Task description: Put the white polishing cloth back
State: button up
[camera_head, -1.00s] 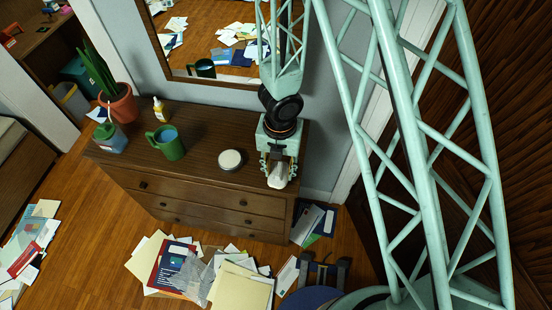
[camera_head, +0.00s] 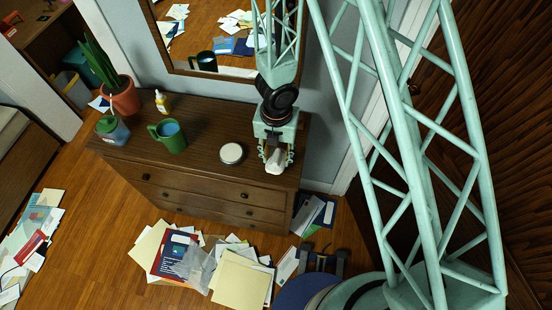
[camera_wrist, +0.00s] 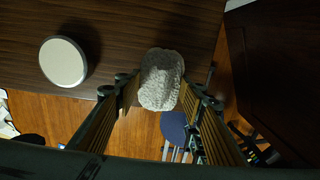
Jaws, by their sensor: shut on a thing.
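The white polishing cloth (camera_wrist: 161,80) is a bunched, textured white bundle between my gripper's fingers in the wrist view. My gripper (camera_head: 275,158) is shut on it. In the head view the cloth (camera_head: 276,163) shows below the fingers, near the right end of the brown dresser (camera_head: 200,150). In the wrist view it overlaps the dresser's front edge. I cannot tell whether it touches the top. A round white-topped tin (camera_head: 231,153) stands on the dresser to the left of my gripper, and shows in the wrist view (camera_wrist: 63,61).
A green mug (camera_head: 168,136), a small yellow bottle (camera_head: 162,102), a blue-green jar (camera_head: 112,130) and a potted plant (camera_head: 122,99) stand on the dresser's left half. A mirror (camera_head: 215,35) is behind. Papers (camera_head: 240,280) lie on the floor in front.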

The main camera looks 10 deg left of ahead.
aim_at(276, 154)
jog(key=shift+w+a, duration=0.2)
jog(key=shift+w, duration=0.05)
jog(key=shift+w+f, duration=0.2)
jog(key=shift+f, duration=0.2)
jog(key=shift+s+f+b, duration=0.1)
jog(key=shift+f+b, duration=1.3)
jog(key=shift+b, duration=0.25)
jog(key=shift+f, duration=0.15)
jog(key=o, duration=0.8)
jog(key=shift+r, duration=0.25)
jog(key=shift+r+p, duration=3.6)
jog(key=shift+p, duration=0.1)
